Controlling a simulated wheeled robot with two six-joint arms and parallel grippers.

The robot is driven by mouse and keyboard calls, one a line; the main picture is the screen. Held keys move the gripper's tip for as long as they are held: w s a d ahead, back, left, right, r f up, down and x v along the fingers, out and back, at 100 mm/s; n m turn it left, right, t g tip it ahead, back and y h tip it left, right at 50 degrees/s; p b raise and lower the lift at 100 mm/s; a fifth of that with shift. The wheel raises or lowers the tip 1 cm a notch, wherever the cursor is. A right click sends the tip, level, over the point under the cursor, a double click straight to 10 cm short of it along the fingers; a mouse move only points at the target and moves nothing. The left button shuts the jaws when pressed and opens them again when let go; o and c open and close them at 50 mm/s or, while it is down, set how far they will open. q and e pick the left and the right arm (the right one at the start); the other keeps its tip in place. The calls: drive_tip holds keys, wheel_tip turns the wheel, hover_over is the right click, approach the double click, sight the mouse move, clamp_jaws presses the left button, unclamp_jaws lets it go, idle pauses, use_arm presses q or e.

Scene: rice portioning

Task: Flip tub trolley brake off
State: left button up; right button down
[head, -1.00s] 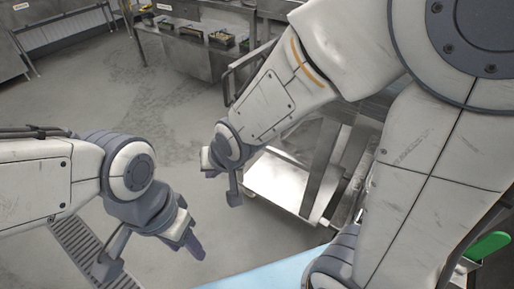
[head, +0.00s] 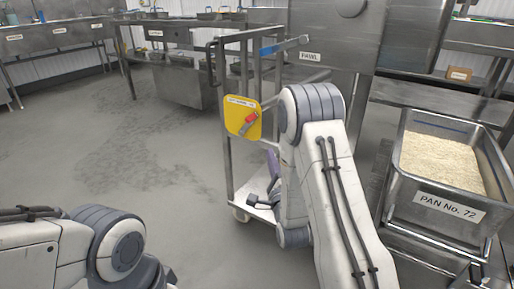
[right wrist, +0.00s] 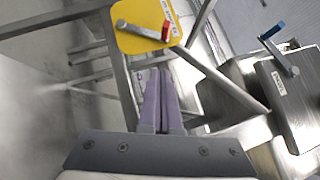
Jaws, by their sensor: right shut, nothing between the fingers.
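The tub trolley (head: 228,110) is a metal frame on castors, standing in the middle of the head view. A yellow plate (head: 237,108) on it carries a lever with a red grip (head: 250,120). In the right wrist view the plate (right wrist: 152,10) is at the top, and the lever (right wrist: 140,31) lies across it with its red end to the right. My right gripper (head: 272,160) is below and right of the plate, partly behind my arm. Its purple fingers (right wrist: 158,78) are shut and empty, with tips below the lever in the picture. My left gripper is out of view.
A second lever (right wrist: 282,45) sits on a metal box at right in the wrist view. A steel pan of rice (head: 440,165) stands at right on a metal stand. Steel benches (head: 180,75) line the back. The floor left of the trolley is clear.

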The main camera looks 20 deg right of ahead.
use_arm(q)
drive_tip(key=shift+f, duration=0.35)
use_arm(e)
drive_tip(key=shift+s+d+f+m+h, duration=0.2)
drive_tip(key=shift+s+d+m+h, duration=0.05)
drive_tip(key=shift+d+m+h, duration=0.05)
drive_tip(key=shift+w, duration=0.1)
drive_tip(key=b, duration=0.2)
approach(255, 119)
drive_tip(key=w+d, duration=0.2)
drive_tip(key=d, duration=0.1)
drive_tip(key=shift+w+a+r+t+b, duration=0.3)
drive_tip(key=shift+w+a+r+b, duration=0.3)
drive_tip(key=shift+w+a+r, duration=0.25)
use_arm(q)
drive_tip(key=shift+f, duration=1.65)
use_arm(e)
drive_tip(key=shift+w+a+r, duration=0.2)
drive_tip(key=shift+w+a, duration=0.15)
